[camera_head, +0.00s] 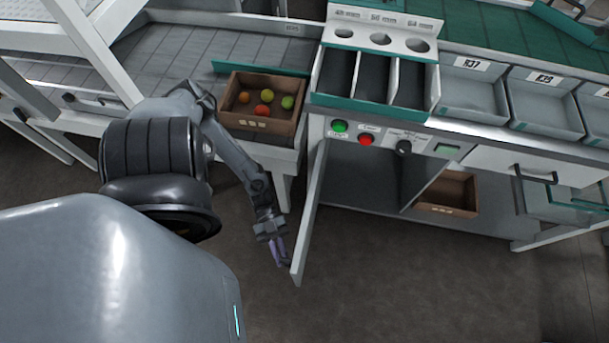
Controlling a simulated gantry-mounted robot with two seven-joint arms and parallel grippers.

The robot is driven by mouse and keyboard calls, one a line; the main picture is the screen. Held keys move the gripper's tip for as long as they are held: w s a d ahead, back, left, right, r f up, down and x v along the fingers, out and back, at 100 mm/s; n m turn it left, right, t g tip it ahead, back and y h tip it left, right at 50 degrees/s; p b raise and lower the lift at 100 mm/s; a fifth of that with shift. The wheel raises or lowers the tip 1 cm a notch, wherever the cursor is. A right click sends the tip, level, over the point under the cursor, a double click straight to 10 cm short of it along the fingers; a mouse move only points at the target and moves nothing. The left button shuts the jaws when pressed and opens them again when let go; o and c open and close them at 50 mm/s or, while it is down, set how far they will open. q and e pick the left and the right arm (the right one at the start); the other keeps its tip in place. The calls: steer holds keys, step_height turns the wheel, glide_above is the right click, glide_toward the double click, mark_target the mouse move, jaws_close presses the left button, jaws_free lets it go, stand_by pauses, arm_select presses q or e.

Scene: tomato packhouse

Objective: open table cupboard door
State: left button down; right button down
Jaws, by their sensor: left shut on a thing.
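The table cupboard door (310,215) is a pale panel below the control panel. It stands swung well out from the cupboard, seen nearly edge-on. My left gripper (280,252) is at the outer face of the door, low and close to its free edge. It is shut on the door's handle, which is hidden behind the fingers. The open cupboard (365,180) shows a dark interior with a divider. My right gripper is not in view.
A brown crate (262,122) with several tomatoes sits on the table left of the door. Green and red buttons and a black knob (403,148) are above the cupboard. A drawer with a dark handle (537,175) is at the right. The floor before the cupboard is clear.

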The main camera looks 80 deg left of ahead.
arm_select(q)
steer(key=shift+s+a+m+g, duration=0.3)
steer(key=shift+s+a+g, duration=0.25)
steer(key=shift+s, duration=0.15)
steer(key=c, duration=1.2)
jaws_free()
steer(key=a, duration=0.7)
steer(key=shift+s+a, duration=0.25)
steer(key=shift+s, duration=0.1)
